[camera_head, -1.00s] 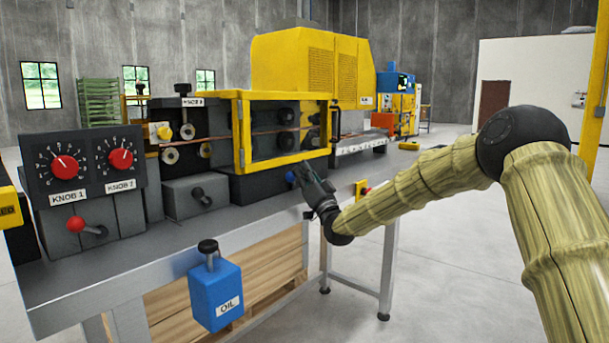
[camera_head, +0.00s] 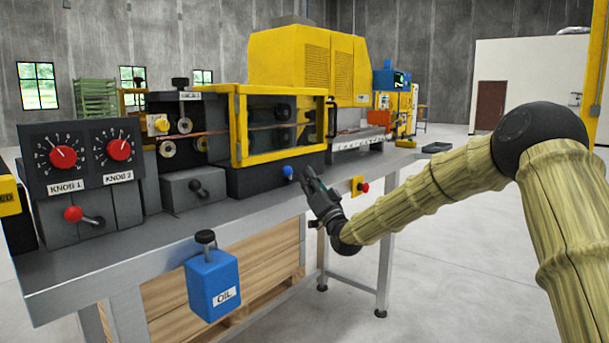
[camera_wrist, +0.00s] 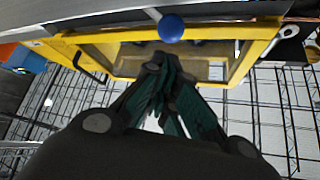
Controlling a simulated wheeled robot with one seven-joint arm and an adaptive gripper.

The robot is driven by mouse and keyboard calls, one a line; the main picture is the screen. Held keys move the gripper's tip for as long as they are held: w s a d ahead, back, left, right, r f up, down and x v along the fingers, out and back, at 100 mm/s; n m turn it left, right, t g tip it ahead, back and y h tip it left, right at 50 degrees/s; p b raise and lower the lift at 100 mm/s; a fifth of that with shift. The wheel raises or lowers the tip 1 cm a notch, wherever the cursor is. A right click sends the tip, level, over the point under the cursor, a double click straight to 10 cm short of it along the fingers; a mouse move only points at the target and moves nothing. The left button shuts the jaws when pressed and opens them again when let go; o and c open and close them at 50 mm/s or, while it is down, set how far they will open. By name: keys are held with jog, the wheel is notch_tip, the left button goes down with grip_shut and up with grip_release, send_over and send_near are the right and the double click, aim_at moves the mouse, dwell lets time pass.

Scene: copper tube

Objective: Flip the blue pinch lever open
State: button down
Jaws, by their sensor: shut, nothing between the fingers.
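The blue lever knob (camera_head: 288,172) sticks out from the front of the dark base below the yellow-framed clear cover (camera_head: 236,128). In the wrist view the round blue knob (camera_wrist: 171,28) is near the top, just beyond my fingertips, beside the yellow frame (camera_wrist: 115,35). My gripper (camera_head: 308,171) is just right of the knob in the head view, with a small visible gap between them. In the wrist view my gripper (camera_wrist: 159,62) has its fingertips together, holding nothing. The lever's arm behind the knob is mostly hidden.
A yellow box with a red button (camera_head: 360,187) sits on the bench edge right of my gripper. The floor before the bench is clear.

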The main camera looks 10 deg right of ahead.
jog(key=b+v, duration=0.1)
jog(key=v, duration=0.3)
jog(key=shift+s+f, duration=0.1)
jog(key=shift+s, duration=0.15)
